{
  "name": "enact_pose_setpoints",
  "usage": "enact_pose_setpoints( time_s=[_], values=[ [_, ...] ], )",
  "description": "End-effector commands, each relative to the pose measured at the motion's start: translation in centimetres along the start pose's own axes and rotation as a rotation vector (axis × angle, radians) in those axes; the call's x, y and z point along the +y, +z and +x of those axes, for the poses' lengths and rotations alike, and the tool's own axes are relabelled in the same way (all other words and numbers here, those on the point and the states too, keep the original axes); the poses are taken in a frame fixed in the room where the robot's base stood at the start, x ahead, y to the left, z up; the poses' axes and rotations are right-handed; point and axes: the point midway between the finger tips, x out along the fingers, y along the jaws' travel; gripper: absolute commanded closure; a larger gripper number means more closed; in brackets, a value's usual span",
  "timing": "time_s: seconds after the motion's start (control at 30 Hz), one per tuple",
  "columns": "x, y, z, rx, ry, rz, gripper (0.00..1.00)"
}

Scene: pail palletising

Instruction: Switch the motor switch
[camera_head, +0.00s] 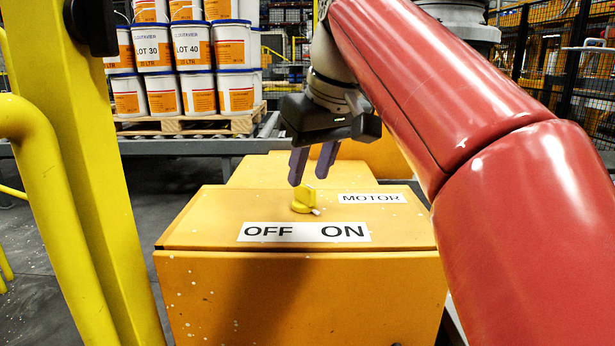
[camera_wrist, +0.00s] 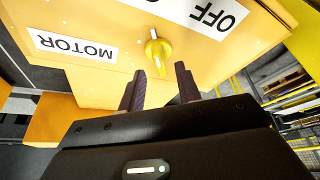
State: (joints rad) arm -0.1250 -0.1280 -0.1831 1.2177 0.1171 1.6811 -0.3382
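The motor switch (camera_head: 303,199) is a yellow rotary knob on the sloped top of an orange box (camera_head: 300,290). In the head view its white-tipped pointer is toward the lower right, on the ON side of the label (camera_head: 304,232) reading OFF and ON. A MOTOR label (camera_head: 372,198) is to its right. My gripper (camera_head: 310,184) is just above and behind the knob, fingers pointing down. In the wrist view the knob (camera_wrist: 158,52) is beyond the fingertips (camera_wrist: 160,72), roughly between them. The fingers are apart with nothing held; I cannot tell whether they touch the knob.
A yellow post and rail (camera_head: 75,170) stand close at the left. Stacked white and orange pails (camera_head: 185,55) sit on a wooden pallet (camera_head: 195,124) behind. My red arm covers much of the right side.

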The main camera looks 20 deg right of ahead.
Motion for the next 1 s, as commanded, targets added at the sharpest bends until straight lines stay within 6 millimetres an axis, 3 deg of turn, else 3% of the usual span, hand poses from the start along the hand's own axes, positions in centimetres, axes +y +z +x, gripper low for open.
enact_pose_setpoints(
  time_s=[0.13, 0.37, 1.0],
  values=[
    [0.0, -0.1, -2.6, 0.004, 0.002, 0.0, 0.66],
    [0.0, -0.1, -4.9, 0.003, 0.0, -0.001, 0.66],
    [0.0, 0.0, -5.2, 0.001, 0.0, -0.001, 0.66]
  ],
)
